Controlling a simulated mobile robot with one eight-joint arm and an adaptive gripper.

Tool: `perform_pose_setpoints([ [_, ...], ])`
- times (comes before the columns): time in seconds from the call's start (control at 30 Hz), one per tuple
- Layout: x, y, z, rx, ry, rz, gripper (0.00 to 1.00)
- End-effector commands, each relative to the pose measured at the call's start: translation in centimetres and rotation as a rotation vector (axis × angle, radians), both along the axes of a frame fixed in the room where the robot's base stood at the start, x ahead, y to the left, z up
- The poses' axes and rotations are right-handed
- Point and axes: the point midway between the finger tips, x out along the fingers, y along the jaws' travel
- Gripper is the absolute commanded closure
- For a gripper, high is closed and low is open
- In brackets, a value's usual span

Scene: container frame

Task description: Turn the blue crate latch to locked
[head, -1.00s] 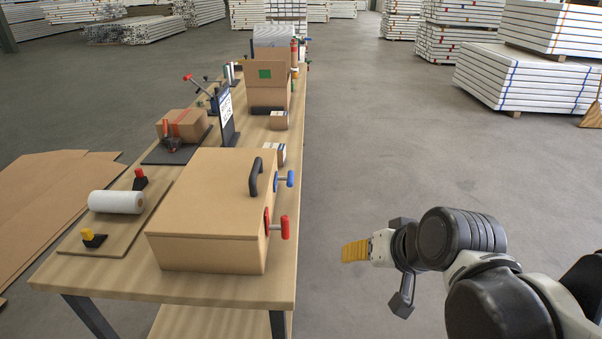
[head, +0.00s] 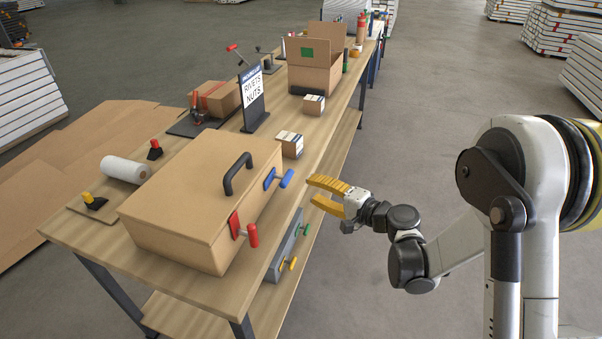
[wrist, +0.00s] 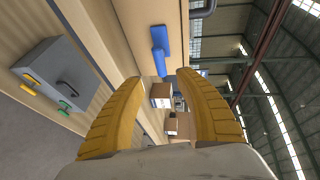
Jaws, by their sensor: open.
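The blue latch (head: 279,179) is on the right-hand side of a closed tan crate (head: 185,190) that stands on the workbench. Its blue plate and handle also show in the wrist view (wrist: 159,52), beyond and between the fingertips. A red latch (head: 245,231) is on the same side of the crate, nearer the front. My gripper (head: 318,193) has yellow fingers spread open and empty. It is right of the blue latch, apart from it, just off the bench edge. In the wrist view the gripper (wrist: 160,85) frames the latch side of the crate.
A grey box (head: 285,249) with green and yellow handles sits under the bench top on its right side. Small cartons (head: 290,143) stand just behind the crate. A black handle (head: 236,172) rises from the crate lid. Floor right of the bench is clear.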

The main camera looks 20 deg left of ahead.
Motion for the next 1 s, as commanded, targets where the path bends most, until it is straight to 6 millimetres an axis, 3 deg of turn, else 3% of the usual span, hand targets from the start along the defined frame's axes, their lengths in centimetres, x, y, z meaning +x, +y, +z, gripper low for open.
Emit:
perform_pose_setpoints([
  [0.6, 4.4, 8.6, -2.0, 0.001, 0.000, 0.001, 0.59],
  [1.0, 4.8, 9.3, -1.9, 0.000, 0.000, 0.000, 0.59],
])
